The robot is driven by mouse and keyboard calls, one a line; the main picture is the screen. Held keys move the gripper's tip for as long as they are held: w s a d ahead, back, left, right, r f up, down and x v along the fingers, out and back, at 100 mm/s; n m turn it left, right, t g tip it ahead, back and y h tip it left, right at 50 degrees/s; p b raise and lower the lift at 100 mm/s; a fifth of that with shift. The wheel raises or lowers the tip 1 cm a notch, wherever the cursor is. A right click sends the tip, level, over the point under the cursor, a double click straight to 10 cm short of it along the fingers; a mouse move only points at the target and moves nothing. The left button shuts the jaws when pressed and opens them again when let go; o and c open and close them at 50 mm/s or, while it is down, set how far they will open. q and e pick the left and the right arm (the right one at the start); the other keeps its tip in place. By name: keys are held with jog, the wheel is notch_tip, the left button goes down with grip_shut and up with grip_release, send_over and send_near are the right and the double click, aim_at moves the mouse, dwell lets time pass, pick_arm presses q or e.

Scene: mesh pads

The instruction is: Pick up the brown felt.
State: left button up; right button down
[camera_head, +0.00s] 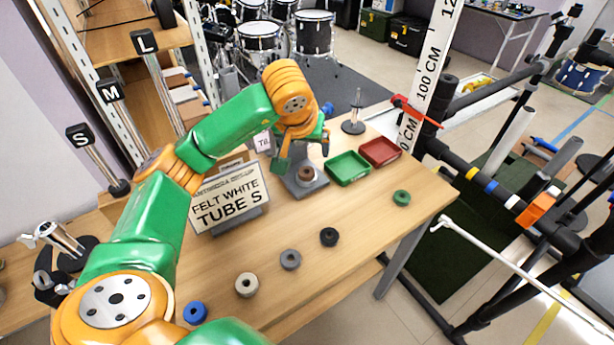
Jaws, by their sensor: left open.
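The brown felt (306,174) is a small ring that lies on a grey stand (313,189) near the back of the wooden table. My left gripper (303,154) is above the stand, pointing down, with its two fingers spread apart. The brown felt shows just below and between the fingers, and nothing is seen held in them. I cannot tell the exact height of the fingertips above the felt. My right gripper is not in view.
A green tray (347,182) and a red tray (380,165) sit right of the stand. A sign (230,198) stands left of it. Green (401,197), black (328,237), grey (290,260), white (247,285) and blue (195,313) rings lie along the front edge.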

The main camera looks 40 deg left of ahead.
aim_at(306, 172)
pick_arm(q)
jog(key=x, duration=0.3)
jog(key=s+b+x, duration=0.1)
jog(key=x, duration=0.2)
jog(key=s+f+x, duration=0.1)
jog(key=x, duration=0.3)
grip_shut()
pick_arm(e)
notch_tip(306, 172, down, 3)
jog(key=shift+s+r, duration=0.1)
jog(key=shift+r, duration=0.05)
